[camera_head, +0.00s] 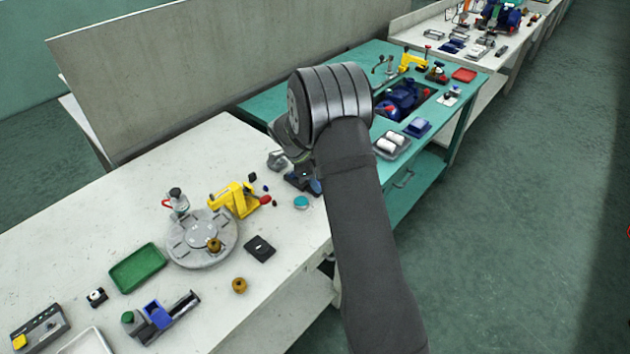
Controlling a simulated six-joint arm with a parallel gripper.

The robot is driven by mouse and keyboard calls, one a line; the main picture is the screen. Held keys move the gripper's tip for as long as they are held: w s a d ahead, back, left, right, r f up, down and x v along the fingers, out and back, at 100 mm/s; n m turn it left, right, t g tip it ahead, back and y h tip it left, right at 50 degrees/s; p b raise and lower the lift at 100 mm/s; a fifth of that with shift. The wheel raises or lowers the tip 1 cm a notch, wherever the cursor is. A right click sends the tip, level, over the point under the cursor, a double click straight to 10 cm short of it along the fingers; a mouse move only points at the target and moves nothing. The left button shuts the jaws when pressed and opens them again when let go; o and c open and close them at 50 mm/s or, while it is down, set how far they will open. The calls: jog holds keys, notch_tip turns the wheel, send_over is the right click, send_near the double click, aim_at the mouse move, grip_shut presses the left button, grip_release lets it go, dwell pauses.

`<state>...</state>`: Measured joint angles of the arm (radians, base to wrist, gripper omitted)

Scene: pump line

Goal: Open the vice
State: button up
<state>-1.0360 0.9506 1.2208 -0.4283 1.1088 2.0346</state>
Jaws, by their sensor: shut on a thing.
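A small dark and blue device (316,186), which looks like the vice, sits on the pale bench near its right end, partly hidden by my arm. My gripper (297,170) is low over the bench at this device, under my big dark wrist. Its fingers are mostly hidden and small here. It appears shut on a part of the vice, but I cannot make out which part. I cannot see the jaw gap of the vice.
Left of my gripper stand a yellow clamp-like tool (233,199) with a red tip and a round grey turntable (185,254). A teal disc (301,202) and a black square (259,248) lie nearby. A teal table (450,123) with a blue pump (402,97) is beyond.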

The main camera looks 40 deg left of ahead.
dwell(0.5)
jog(key=o, duration=0.7)
jog(key=shift+c, duration=0.2)
jog(key=v, duration=1.7)
jog(key=shift+r, duration=0.2)
jog(key=shift+a, duration=0.1)
jog(key=x, duration=1.7)
jog(key=shift+f, duration=0.2)
